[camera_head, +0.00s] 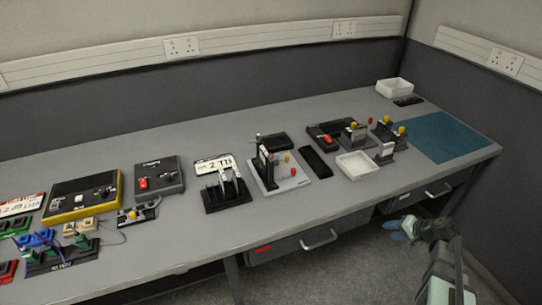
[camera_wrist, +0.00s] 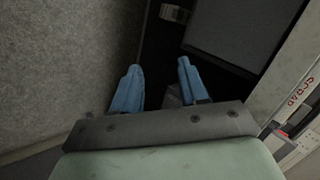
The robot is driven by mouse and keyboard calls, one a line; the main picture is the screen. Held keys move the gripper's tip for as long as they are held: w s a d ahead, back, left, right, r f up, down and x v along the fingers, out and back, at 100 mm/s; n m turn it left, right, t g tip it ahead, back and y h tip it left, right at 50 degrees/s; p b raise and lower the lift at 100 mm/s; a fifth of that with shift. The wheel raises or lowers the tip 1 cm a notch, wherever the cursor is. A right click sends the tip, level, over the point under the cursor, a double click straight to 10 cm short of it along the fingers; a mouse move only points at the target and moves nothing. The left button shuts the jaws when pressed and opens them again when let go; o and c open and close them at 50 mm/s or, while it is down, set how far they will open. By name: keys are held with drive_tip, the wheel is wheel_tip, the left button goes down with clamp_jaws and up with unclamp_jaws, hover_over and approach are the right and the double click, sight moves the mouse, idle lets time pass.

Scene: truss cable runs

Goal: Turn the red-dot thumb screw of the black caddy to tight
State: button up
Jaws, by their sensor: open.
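Several black units lie on the grey bench in the head view, and I cannot tell for certain which is the black caddy. One is a flat black unit (camera_head: 318,132) with a red spot, right of the middle. Another is a black slotted rack (camera_head: 226,197) near the middle. The red-dot thumb screw is too small to make out. My gripper (camera_head: 401,230) is low at the right, in front of the bench and away from these units. In the wrist view its two blue fingers (camera_wrist: 158,68) are apart with nothing between them.
The grey bench (camera_head: 110,168) carries a yellow-edged black box (camera_head: 82,198) and coloured parts at left. A white tray (camera_head: 357,166), a white bin (camera_head: 394,88) and a teal mat (camera_head: 440,137) are at right. Drawers with handles (camera_head: 319,240) sit under the front edge.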

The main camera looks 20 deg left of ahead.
sight(271, 154)
drive_tip(key=w+r+n+t+y, duration=0.15)
drive_tip(key=w+r, duration=0.25)
drive_tip(key=r, duration=0.5)
drive_tip(key=w+a+r+t+y, duration=0.1)
drive_tip(key=w+r+t, duration=0.15)
drive_tip(key=r, duration=0.55)
drive_tip(key=w+r+n+t+y, duration=0.1)
drive_tip(key=w+r, duration=0.3)
drive_tip(key=r, duration=0.5)
drive_tip(key=s+a+n+g+y, duration=0.25)
drive_tip(key=s+a+n, duration=0.35)
drive_tip(key=a, duration=0.4)
drive_tip(key=s+a+f+n+g+y, duration=0.1)
drive_tip(key=s+a+n+g+y, duration=0.15)
drive_tip(key=s+a+n, duration=0.6)
drive_tip(key=s+a+n+g+y, duration=0.2)
drive_tip(key=s+a+n+g, duration=0.15)
drive_tip(key=a, duration=0.85)
drive_tip(key=shift+t, duration=0.35)
drive_tip(key=a, duration=0.9)
drive_tip(key=w+a, duration=0.1)
drive_tip(key=a, duration=0.3)
drive_tip(key=shift+w+a+f, duration=0.1)
drive_tip(key=shift+a+f, duration=0.05)
drive_tip(key=shift+a, duration=0.2)
drive_tip(key=shift+c, duration=0.2)
clamp_jaws()
